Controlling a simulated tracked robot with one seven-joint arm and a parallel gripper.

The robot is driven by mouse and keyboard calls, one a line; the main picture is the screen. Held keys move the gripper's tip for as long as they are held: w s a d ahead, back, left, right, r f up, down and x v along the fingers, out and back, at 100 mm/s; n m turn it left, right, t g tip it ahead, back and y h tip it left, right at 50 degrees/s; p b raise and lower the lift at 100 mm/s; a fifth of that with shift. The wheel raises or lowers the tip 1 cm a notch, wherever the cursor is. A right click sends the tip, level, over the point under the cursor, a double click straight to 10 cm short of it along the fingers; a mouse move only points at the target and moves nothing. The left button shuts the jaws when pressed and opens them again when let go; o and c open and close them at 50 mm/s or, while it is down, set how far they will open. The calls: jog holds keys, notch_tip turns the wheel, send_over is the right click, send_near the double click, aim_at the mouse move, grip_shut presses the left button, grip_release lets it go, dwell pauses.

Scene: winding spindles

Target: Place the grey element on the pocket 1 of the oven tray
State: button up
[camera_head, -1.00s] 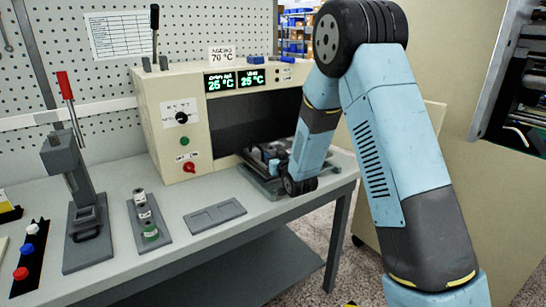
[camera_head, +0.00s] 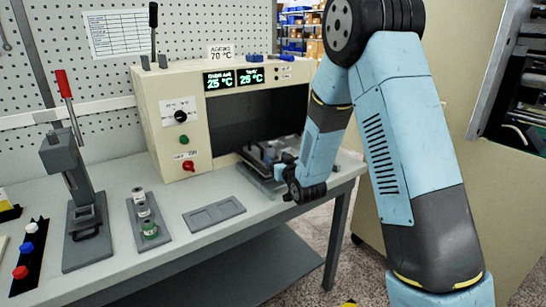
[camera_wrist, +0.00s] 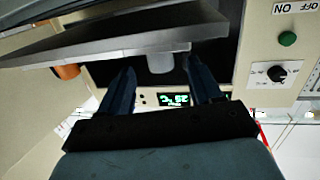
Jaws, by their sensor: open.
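A light grey cylindrical element (camera_wrist: 160,62) shows in the wrist view, which is upside down. It stands on a flat grey surface, apparently the oven tray (camera_wrist: 110,45), and lies between my fingertips. My gripper (camera_wrist: 160,78) is open, with a visible gap between each dark finger and the element. In the head view the oven tray (camera_head: 262,178) sits at the oven's opening. My forearm and wrist hide part of it and most of my gripper. I cannot read the pocket numbers.
An orange element (camera_wrist: 67,72) stands on the tray beside my gripper. The oven (camera_head: 185,125) rises behind. On the table are a holder with several small parts (camera_head: 147,218), a recessed grey plate (camera_head: 214,213) and a red-handled press (camera_head: 82,205).

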jog(key=s+d+r+m+g+h, duration=0.3)
jog(key=s+d+r+g+h, duration=0.2)
jog(key=s+d+r, duration=0.95)
jog(key=s+d+r+g, duration=0.1)
jog(key=s+d, duration=0.1)
jog(key=s, duration=0.6)
jog(key=s+d+r+m+g+h, duration=0.1)
jog(key=s+d+g, duration=0.1)
jog(key=s, duration=0.7)
jog(key=s+d+r+g, duration=0.1)
jog(key=s+d+g, duration=0.1)
jog(key=s, duration=0.7)
jog(key=shift+d+r+m+h, duration=0.3)
jog(key=shift+d+h, duration=0.1)
jog(key=shift+d, duration=0.05)
jog(key=shift+c, duration=0.3)
